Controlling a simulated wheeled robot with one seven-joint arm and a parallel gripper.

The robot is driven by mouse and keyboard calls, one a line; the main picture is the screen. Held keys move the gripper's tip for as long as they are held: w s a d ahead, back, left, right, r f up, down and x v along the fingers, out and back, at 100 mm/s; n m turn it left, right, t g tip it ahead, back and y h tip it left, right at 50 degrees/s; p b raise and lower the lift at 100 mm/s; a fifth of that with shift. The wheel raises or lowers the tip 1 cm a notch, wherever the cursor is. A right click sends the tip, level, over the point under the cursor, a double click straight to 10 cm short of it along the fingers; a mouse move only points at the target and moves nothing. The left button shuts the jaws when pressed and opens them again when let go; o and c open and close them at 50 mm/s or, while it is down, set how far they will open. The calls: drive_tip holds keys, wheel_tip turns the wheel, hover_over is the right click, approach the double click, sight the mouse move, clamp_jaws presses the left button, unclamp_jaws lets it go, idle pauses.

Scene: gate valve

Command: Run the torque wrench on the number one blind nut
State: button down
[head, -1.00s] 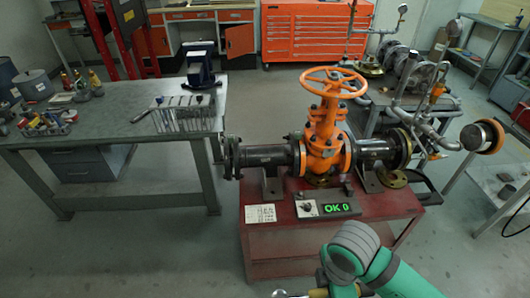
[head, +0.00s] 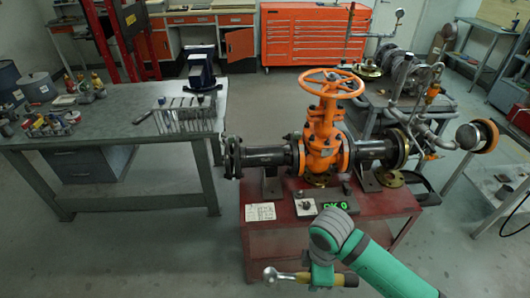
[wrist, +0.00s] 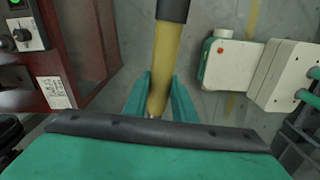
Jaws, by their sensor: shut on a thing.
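My gripper (head: 321,279) is low in the head view, in front of the red valve stand. It is shut on the yellow handle of the torque wrench (head: 292,278), whose metal head points left. In the wrist view the yellow handle (wrist: 164,62) lies between my green fingers (wrist: 161,100). The orange gate valve (head: 322,140) stands on the red stand (head: 285,235). Its pipe ends in a dark flange (head: 233,158) at the left and another at the right. The wrench is apart from both. The nuts and their numbers are too small to tell.
A green-lit readout (head: 337,209), partly hidden by my arm, sits beside a small switch box (head: 306,207) and a paper card (head: 260,212). A grey workbench (head: 110,125) stands left. Piping crowds the right. Floor is clear between bench and stand.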

drive_tip(key=w+a+f+m, duration=0.3)
drive_tip(key=w+a+f, duration=0.3)
drive_tip(key=f, duration=0.4)
drive_tip(key=w+a+f+m, duration=0.3)
drive_tip(key=w+a+f, duration=0.4)
drive_tip(key=w+f, duration=0.2)
drive_tip(key=shift+a+f, duration=0.2)
drive_tip(key=shift+f, duration=0.35)
drive_tip(key=shift+s+a, duration=0.1)
